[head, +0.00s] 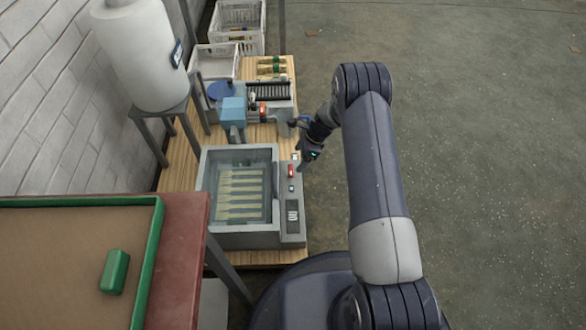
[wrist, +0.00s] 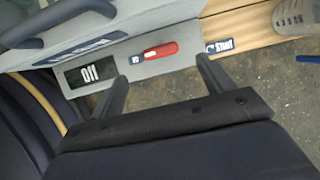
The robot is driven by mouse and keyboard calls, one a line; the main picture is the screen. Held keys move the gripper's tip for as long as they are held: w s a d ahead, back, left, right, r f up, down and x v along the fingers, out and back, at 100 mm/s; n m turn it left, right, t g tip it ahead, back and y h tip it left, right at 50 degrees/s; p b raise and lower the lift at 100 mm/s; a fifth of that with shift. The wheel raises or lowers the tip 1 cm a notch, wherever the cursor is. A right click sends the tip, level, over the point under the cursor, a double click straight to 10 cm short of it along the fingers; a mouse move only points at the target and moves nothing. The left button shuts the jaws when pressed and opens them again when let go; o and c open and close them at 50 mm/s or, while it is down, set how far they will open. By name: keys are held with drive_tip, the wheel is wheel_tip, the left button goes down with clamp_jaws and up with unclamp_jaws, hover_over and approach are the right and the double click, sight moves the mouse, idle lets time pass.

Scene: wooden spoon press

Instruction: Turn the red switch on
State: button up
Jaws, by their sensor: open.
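The red switch (head: 291,170) sits on the grey control strip along the right side of the press box. In the wrist view the red switch (wrist: 160,51) shows as a red lever lying lengthwise, with a small blue-and-white label at its left end. My gripper (head: 302,166) is close to the strip, just right of the switch. In the wrist view my gripper (wrist: 162,70) is open and empty, its two fingers apart on either side of the switch in the picture. I cannot tell whether a finger touches the strip.
The press box (head: 208,200) holds several pale spoon-like pieces under a clear cover. A black panel (wrist: 90,73) and a START label (wrist: 219,46) flank the switch. A white tank (head: 140,55) stands left. A green-rimmed tray (head: 150,265) holds a green block (head: 115,271).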

sight(291, 169)
drive_tip(key=b+x, duration=0.2)
drive_tip(key=x, duration=0.5)
drive_tip(key=shift+a+f, duration=0.1)
drive_tip(key=shift+f, duration=0.1)
drive_tip(key=shift+c, duration=0.4)
drive_tip(key=c, duration=0.9)
